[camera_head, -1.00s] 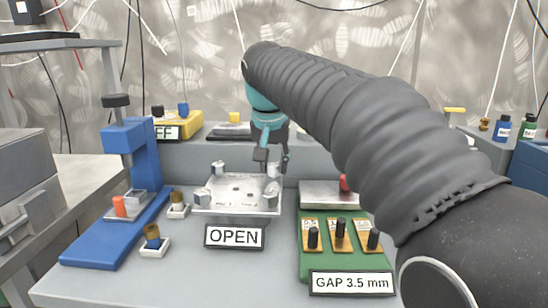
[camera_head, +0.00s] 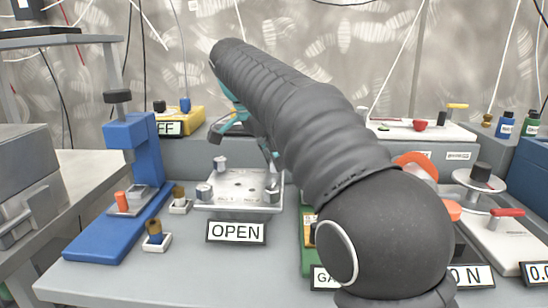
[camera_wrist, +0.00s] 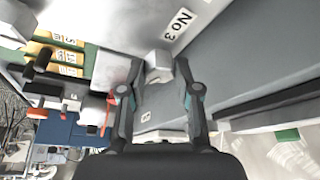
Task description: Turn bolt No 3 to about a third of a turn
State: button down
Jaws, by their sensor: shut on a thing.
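The metal plate (camera_head: 238,185) lies on the bench with upright bolts at its corners, behind a sign that reads OPEN (camera_head: 236,231). In the wrist view a "No 3" label (camera_wrist: 179,23) lies beside a grey bolt head, bolt No 3 (camera_wrist: 157,60). My gripper (camera_wrist: 158,74) is shut on that bolt, with one finger on each side of its head. In the head view my gripper (camera_head: 272,165) reaches down at the plate's right side, tilted, its wrist leaning left. My arm hides part of it there. How far the bolt is turned cannot be read.
A blue press (camera_head: 130,150) stands on the left, with small parts in holders (camera_head: 155,236) near it. A green block (camera_head: 307,243), mostly hidden by my arm, is on the right. A yellow box (camera_head: 184,121) stands behind. A balance-like stand (camera_head: 478,181) and a red-handled device (camera_head: 505,228) are far right.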

jog(key=shift+a+m+g, duration=0.1)
jog(key=shift+m+g, duration=0.5)
jog(key=shift+m, duration=1)
jog(key=c, duration=0.8)
grip_release()
